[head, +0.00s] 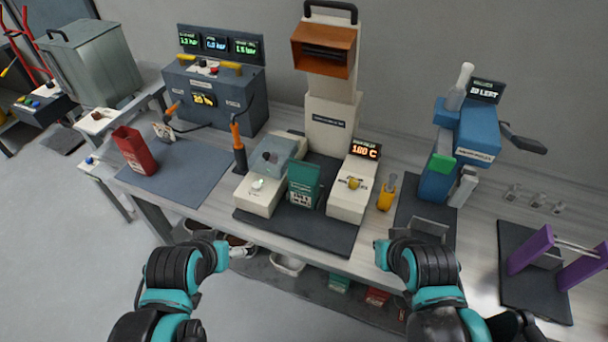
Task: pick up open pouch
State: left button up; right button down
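A red pouch (135,150) stands upright on the dark mat at the left of the bench; its top looks open. A green pouch (303,184) stands at the front of the sealing machine, between its two pale blocks; I cannot tell whether its top is open. My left gripper (221,256) is off the bench's front edge, low and left of centre. My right gripper (383,254) is off the front edge, right of centre. Both are apart from the pouches. Their fingers do not show clearly, so I cannot tell whether they are open.
The sealing machine (331,125) has a tall column and a display reading 180 C. A grey control box (215,95) with hoses stands behind left. A blue press (470,140) and a purple stand (530,250) are right. Small pouches and trays lie below the bench.

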aim_at(303, 177)
jog(key=i+j+z, duration=0.1)
jog(key=i+z, duration=0.25)
jog(key=i+j+z, duration=0.15)
jog(key=z, duration=0.15)
